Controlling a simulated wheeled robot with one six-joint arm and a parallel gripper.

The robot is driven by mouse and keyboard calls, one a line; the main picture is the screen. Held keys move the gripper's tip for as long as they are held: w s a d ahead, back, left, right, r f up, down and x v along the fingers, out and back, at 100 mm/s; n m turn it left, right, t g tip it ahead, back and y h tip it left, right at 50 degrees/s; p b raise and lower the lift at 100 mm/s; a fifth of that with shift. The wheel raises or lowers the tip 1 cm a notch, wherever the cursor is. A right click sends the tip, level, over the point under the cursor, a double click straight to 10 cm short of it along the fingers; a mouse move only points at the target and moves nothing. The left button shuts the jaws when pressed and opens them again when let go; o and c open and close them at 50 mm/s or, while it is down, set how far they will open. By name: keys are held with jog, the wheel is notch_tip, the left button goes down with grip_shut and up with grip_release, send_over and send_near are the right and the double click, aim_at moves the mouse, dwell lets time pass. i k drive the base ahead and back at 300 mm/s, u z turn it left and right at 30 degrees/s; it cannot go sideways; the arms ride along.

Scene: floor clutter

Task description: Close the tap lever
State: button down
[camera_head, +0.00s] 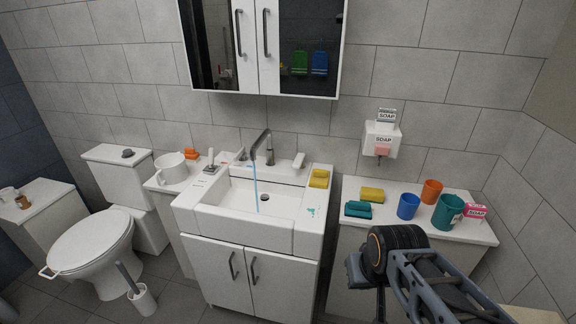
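A dark grey tap (262,146) stands at the back of the white sink (215,221). A thin blue stream of water (255,190) runs from its spout into the basin. The lever is too small to tell apart clearly from the tap body. My gripper (364,278) is at the lower right, in front of the right-hand counter and well apart from the tap. It is partly hidden by my arm, and its fingers do not show clearly enough to tell whether they are open or shut.
The right counter (458,235) holds cups and sponges. A soap dispenser (381,141) hangs above it. A mirrored cabinet (258,48) overhangs the sink. A toilet (92,250) and brush (143,299) are left.

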aim_at(297, 163)
jog(key=u, duration=0.5)
jog(key=i, duration=1)
